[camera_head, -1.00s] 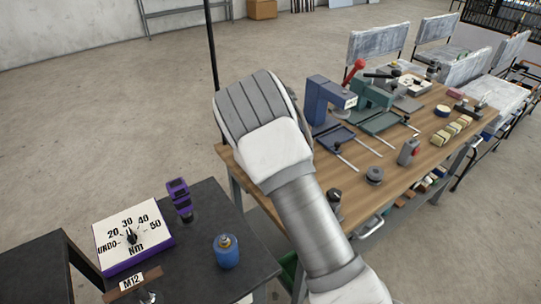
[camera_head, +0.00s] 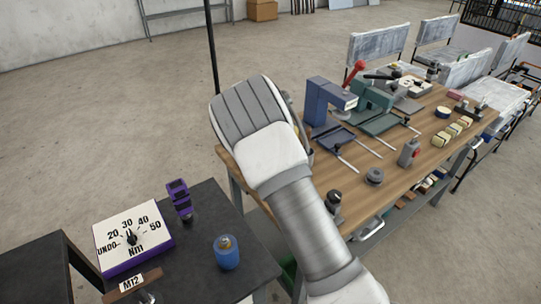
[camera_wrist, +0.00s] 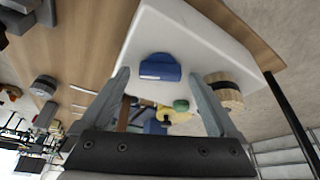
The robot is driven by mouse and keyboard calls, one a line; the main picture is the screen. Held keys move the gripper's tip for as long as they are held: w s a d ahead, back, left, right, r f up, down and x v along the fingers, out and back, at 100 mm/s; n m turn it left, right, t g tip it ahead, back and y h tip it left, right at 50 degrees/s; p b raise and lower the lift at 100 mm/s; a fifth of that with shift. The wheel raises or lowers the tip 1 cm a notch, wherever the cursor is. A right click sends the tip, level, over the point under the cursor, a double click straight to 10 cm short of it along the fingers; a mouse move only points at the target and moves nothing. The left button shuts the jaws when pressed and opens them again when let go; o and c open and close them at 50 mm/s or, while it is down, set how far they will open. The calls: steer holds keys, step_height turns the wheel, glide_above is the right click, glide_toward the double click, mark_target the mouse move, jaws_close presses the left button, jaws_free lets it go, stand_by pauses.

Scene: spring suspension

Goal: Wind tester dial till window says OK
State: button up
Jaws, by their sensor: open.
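My gripper's two fingers (camera_wrist: 158,76) show in the wrist view, open and apart, with nothing held between them. Beyond them is a white block or panel (camera_wrist: 205,52) with a blue part (camera_wrist: 160,67) bearing a pale label; the label's text is too small to read. A round wooden-looking knob (camera_wrist: 224,92) sits to the right of the right finger. I cannot tell for certain which part is the tester's dial or window. In the head view my arm hides the gripper and whatever lies behind it, at the bench's left end.
The wooden bench (camera_head: 395,172) carries a blue press-like device (camera_head: 328,102), a green one (camera_head: 372,100) and several small parts. A black table (camera_head: 195,270) holds a white dial panel (camera_head: 118,228) marked in Nm, a purple tool (camera_head: 180,198) and a blue canister (camera_head: 227,252).

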steer(key=v, duration=1.7)
steer(key=shift+r, duration=0.25)
